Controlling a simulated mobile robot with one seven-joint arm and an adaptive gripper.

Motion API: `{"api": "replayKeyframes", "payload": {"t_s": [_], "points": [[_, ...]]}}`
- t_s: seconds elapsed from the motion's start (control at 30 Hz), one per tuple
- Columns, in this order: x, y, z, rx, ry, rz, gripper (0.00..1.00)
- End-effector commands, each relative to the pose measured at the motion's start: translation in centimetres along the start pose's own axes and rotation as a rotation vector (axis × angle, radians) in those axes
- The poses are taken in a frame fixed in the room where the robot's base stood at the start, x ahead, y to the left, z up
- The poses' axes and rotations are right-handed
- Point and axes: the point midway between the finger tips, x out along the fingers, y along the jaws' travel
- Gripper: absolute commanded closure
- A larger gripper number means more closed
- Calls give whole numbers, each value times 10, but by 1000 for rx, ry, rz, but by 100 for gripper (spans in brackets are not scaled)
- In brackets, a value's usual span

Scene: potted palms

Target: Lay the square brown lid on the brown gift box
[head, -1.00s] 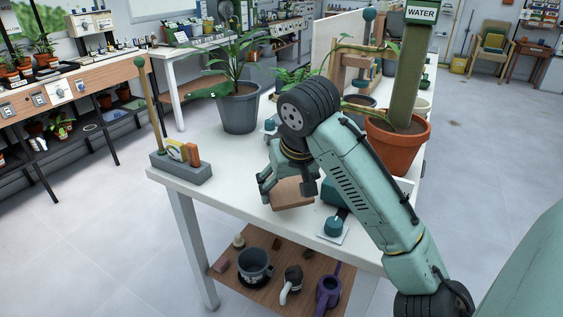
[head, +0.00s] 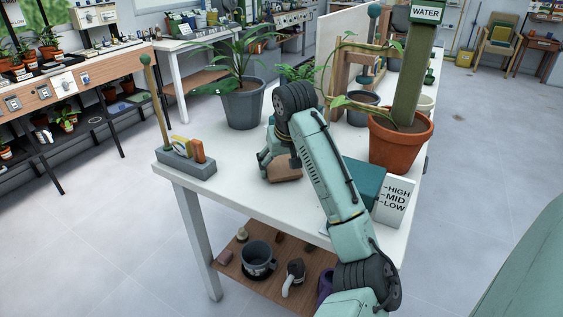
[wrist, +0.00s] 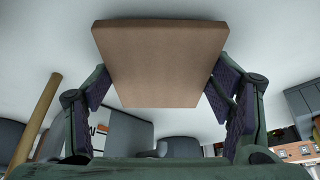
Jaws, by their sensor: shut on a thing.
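My gripper (head: 279,162) is over the white table, left of the terracotta pot. In the wrist view a flat brown square, the lid (wrist: 160,62), sits between the two fingers, with a finger against each side. In the head view a brown piece (head: 286,172) shows under the gripper, partly covered by it. I cannot make out the brown gift box as a thing apart from the lid; my arm and gripper hide part of that area.
The white table (head: 232,182) is bare left of my gripper. A grey block with upright pieces (head: 187,164) stands at its left corner. A grey plant pot (head: 243,103) stands behind, a terracotta pot (head: 399,148) to the right. A teal box (head: 366,180) and a HIGH-MID-LOW card (head: 394,202) stand right of my arm.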

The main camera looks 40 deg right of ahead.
Motion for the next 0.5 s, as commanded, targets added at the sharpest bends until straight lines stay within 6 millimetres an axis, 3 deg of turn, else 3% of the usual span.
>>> {"api": "replayKeyframes", "payload": {"t_s": [0.33,0.37,0.5], "points": [[4,-1,1,-1,2,-1,47],[3,-1,1,-1,2,-1,24],[3,-1,1,-1,2,-1,14]]}}
